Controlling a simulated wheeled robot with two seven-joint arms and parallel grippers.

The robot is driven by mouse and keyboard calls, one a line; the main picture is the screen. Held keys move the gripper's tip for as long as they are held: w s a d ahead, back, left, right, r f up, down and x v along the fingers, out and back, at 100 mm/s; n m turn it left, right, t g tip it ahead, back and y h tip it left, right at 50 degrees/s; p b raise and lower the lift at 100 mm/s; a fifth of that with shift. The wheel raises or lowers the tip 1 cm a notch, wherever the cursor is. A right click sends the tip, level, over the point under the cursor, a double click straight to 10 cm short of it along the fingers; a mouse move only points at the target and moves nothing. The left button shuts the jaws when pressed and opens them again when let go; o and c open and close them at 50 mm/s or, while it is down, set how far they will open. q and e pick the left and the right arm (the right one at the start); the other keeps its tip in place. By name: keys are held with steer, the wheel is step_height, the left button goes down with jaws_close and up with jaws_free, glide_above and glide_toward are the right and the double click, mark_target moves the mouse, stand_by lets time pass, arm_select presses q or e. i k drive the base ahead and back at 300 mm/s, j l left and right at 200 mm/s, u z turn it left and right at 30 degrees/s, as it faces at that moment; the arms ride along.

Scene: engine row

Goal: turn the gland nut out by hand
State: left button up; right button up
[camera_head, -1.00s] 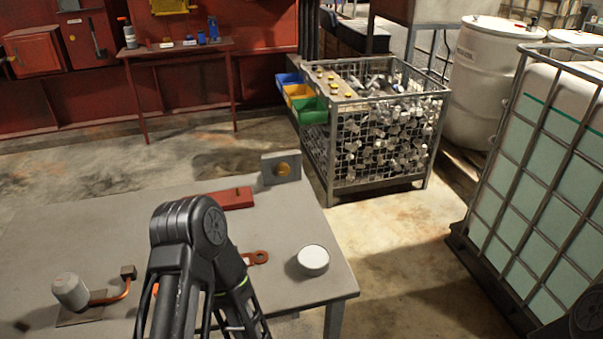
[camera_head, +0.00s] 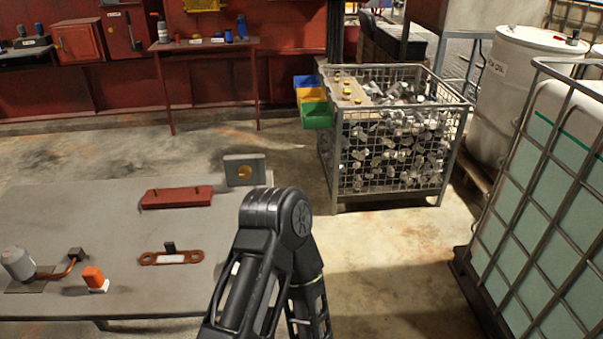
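A grey upright plate (camera_head: 231,172) with a round brass-coloured piece (camera_head: 245,173) in its face stands at the far right corner of the workbench (camera_head: 75,215). The brass piece may be the gland nut, but it is too small to tell its shape or thread. One of my arms rises from the bottom centre in front of the bench's right end. Neither of my grippers shows, so I cannot see what they touch or hold.
On the bench are a red block (camera_head: 177,197), an orange slotted plate (camera_head: 160,258), an orange block (camera_head: 93,277) and a grey cylinder (camera_head: 18,263) with a copper pipe. A wire cage of metal parts (camera_head: 400,150) stands behind. Floor between bench and caged tank (camera_head: 520,200) is clear.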

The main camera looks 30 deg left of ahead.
mark_target(245, 171)
steer(key=i+l+u, duration=0.1)
steer(key=i+l, duration=0.2)
steer(key=i, duration=0.25)
steer(key=i+l+u, duration=0.15)
steer(key=i+l, duration=0.15)
steer(key=i, duration=0.2)
steer(key=i+u, duration=0.3)
steer(key=u, duration=0.2)
steer(key=i+l+u, duration=0.1)
steer(key=i+u, duration=0.15)
steer(key=u, duration=0.25)
steer(key=i+l+u, duration=0.2)
steer(key=u, duration=0.3)
steer(key=i+l+u, duration=0.3)
steer(key=u, duration=0.2)
steer(key=i+l+u, duration=0.1)
steer(key=l+u, duration=0.4)
steer(key=i+l+u, duration=0.1)
steer(key=l+u, duration=0.25)
steer(key=u, duration=0.15)
steer(key=l+u, duration=0.45)
